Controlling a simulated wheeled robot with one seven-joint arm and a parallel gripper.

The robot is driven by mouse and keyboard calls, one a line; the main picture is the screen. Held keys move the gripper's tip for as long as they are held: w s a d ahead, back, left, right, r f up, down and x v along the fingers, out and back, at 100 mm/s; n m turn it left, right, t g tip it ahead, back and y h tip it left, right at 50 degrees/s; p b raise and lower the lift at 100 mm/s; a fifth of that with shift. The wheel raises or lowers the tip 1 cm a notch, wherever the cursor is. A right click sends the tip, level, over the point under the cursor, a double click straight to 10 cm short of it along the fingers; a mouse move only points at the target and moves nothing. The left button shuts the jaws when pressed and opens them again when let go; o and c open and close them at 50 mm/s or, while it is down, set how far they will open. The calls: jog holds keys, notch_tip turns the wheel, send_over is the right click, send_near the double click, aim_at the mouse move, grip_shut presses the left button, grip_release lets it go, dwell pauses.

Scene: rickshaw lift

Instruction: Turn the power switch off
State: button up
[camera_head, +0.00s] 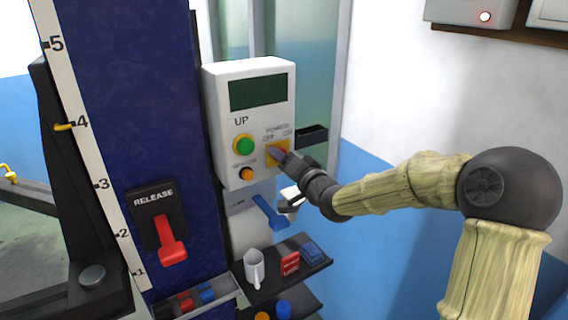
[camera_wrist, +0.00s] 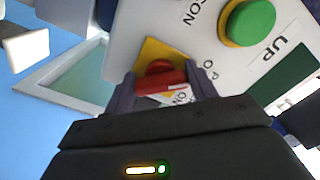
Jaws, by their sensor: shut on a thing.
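The power switch is a red knob (camera_wrist: 163,78) on a yellow plate, at the lower right of the white control box (camera_head: 223,91). In the head view its yellow plate (camera_head: 284,148) shows, and my gripper (camera_head: 283,160) covers most of the knob. "OFF" and "ON" are printed above the plate. In the wrist view my gripper (camera_wrist: 162,88) has one finger on each side of the red knob and is shut on it. A white, yellow and red label shows between the fingers. I cannot tell for sure which position the knob points to.
A green UP button (camera_head: 243,145) and an orange button (camera_head: 246,174) sit left of the switch. A blue lever (camera_head: 268,211) lies below the box. A red RELEASE lever (camera_head: 172,243) is on the blue column.

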jog(key=shift+f, duration=0.2)
jog(key=o, duration=1)
jog(key=shift+r, duration=0.1)
jog(key=shift+s, duration=0.1)
jog(key=v, duration=1.7)
jog(key=shift+s, duration=0.15)
